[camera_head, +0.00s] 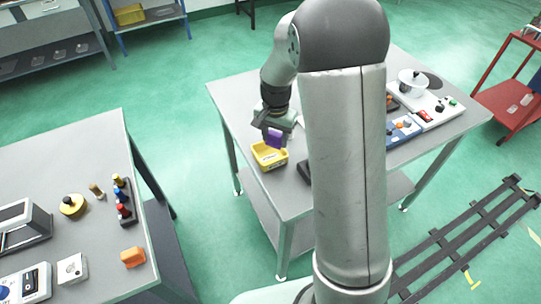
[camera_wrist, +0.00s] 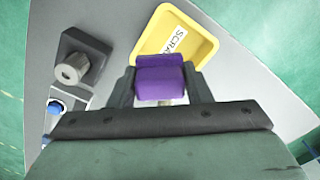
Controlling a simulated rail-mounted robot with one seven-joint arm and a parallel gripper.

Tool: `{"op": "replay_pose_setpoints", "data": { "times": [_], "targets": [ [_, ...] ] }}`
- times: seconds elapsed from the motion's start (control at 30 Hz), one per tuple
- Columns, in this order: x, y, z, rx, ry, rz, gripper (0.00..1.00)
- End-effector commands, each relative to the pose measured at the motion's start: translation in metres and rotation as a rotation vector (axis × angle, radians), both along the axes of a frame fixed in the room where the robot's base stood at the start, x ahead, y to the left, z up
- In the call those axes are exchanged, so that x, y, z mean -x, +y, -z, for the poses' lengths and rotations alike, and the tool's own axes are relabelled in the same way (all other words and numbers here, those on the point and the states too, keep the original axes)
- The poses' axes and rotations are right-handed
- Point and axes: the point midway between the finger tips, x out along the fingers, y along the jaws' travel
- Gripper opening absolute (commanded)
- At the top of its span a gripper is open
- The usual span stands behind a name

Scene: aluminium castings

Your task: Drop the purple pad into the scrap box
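The purple pad (camera_wrist: 160,80) sits between the two fingers of my gripper (camera_wrist: 160,92) in the wrist view, and the fingers are shut on it. In the head view the purple pad (camera_head: 275,137) hangs below my gripper (camera_head: 268,128). The scrap box is a shallow yellow tray labelled "SCRA…", part of its label hidden by the pad; it shows in the wrist view (camera_wrist: 203,42) and in the head view (camera_head: 270,161). The box's visible inside looks empty.
A dark square block with a grey metal cylinder (camera_wrist: 72,68) stands left of the box in the wrist view, with blue-topped parts (camera_wrist: 55,107) below it. My arm hides the table's middle.

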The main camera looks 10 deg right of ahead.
Motion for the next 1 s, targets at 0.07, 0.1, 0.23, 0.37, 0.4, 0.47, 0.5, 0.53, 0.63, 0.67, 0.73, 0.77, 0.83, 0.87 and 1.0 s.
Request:
{"op": "replay_pose_setpoints", "data": {
  "times": [0.07,0.1,0.23,0.37,0.4,0.47,0.5,0.53,0.63,0.67,0.73,0.77,0.83,0.87,1.0],
  "targets": [
    [0.0,0.0,0.0,0.0,0.0,0.0,0.64],
    [0.0,0.0,0.0,0.0,0.0,0.0,0.7],
    [0.0,0.0,0.0,0.0,0.0,0.0,0.7],
    [0.0,0.0,-0.001,0.0,0.0,0.0,0.7],
    [0.0,0.0,-0.002,0.0,-0.001,0.0,0.7],
    [-0.001,0.0,-0.005,0.0,-0.002,-0.001,0.7],
    [-0.001,0.0,-0.01,0.0,-0.003,-0.001,0.7],
    [-0.001,0.0,-0.014,0.0,-0.004,-0.001,0.7],
    [-0.001,0.0,-0.032,0.0,-0.006,-0.001,0.7],
    [-0.001,0.0,-0.039,0.0,-0.006,-0.001,0.7],
    [-0.001,0.0,-0.056,0.0,-0.008,-0.002,0.7],
    [-0.001,0.0,-0.063,0.001,-0.007,-0.002,0.7],
    [-0.001,0.0,-0.081,0.0,-0.006,-0.002,0.7],
    [-0.001,0.0,-0.088,0.001,-0.007,-0.002,0.7],
    [-0.001,0.0,-0.122,0.0,-0.006,-0.001,0.7]
  ]
}}
